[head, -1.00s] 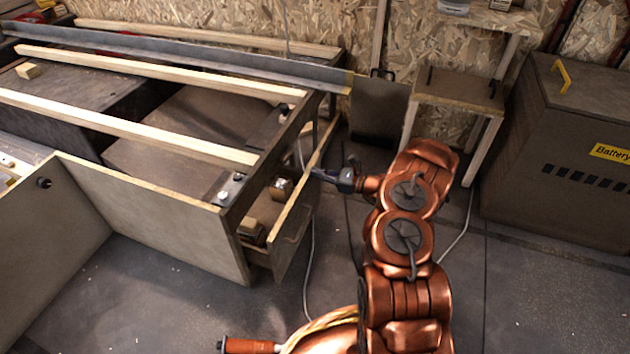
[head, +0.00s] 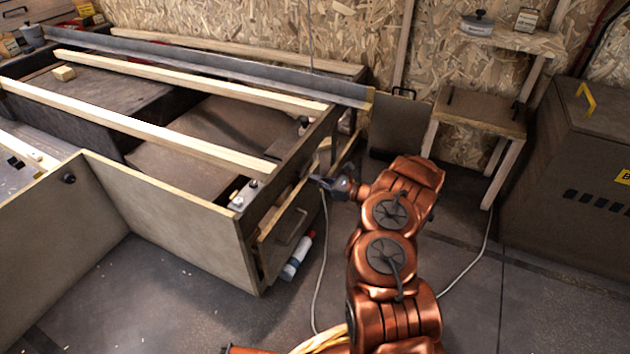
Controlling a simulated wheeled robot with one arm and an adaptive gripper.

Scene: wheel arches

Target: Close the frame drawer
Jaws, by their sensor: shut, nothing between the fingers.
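The frame drawer (head: 285,238) is at the near right end of the long wooden-railed frame (head: 262,205). Its front has a pale wood top edge and a dark bar handle (head: 293,227). A narrow gap shows between the drawer front and the frame's end panel, so the drawer stands slightly out. My gripper (head: 322,181) is shut and empty, close to the outer side of the drawer front near its top edge. I cannot tell whether the fingertips touch it. The inside of the drawer is mostly hidden.
A small wooden stool (head: 478,112) and a large dark battery box (head: 570,170) stand right. The floor between is open.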

